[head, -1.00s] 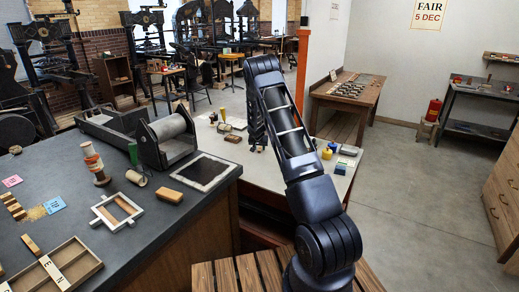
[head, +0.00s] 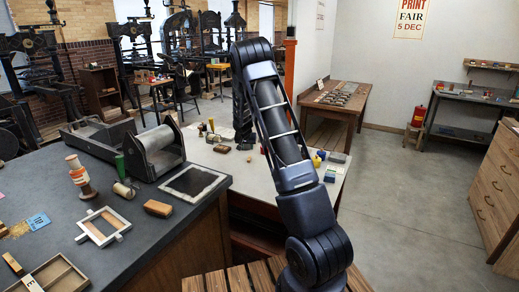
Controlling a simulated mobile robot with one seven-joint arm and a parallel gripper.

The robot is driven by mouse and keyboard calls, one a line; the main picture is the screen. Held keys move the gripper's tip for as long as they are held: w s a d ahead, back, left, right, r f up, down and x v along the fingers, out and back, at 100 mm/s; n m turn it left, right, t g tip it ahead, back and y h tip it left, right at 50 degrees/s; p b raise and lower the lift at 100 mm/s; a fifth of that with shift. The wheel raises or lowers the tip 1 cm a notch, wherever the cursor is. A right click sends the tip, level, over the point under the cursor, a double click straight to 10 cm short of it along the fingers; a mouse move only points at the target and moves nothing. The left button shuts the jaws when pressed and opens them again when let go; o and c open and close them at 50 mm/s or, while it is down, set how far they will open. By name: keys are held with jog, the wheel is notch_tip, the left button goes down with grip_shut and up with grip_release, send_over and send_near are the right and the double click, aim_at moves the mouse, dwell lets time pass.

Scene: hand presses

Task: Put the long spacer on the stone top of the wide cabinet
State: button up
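The stone top (head: 150,240) of the wide cabinet is dark grey and fills the lower left of the head view. I cannot tell for certain which piece is the long spacer. A wooden bar (head: 14,264) lies at the left edge of the top, and a brown block (head: 158,208) lies near its right edge. My arm rises at the centre and bends down at the far end. My gripper (head: 243,138) hangs over the pale table behind the arm. Its fingers are mostly hidden, and I cannot see whether they hold anything.
The stone top carries a roller press (head: 158,152), an ink slab (head: 193,181), a white frame (head: 103,227), a spool (head: 80,176) and a tray (head: 70,275). The pale table (head: 262,182) holds small tools and jars. Open floor (head: 405,200) lies to the right, before a drawer cabinet (head: 495,185).

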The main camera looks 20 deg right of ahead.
jog(key=s+d+r+n+y, duration=0.1)
jog(key=s+r, duration=2.4)
jog(key=s, duration=0.1)
jog(key=s+a+r+n, duration=0.1)
jog(key=s, duration=1.4)
jog(key=s+a+r+n+g+y, duration=0.1)
jog(key=s+a+r+n, duration=0.1)
jog(key=s, duration=1.4)
jog(key=shift+y, duration=0.3)
jog(key=shift+o, duration=0.5)
jog(key=shift+s+a, duration=0.1)
jog(key=shift+s, duration=0.35)
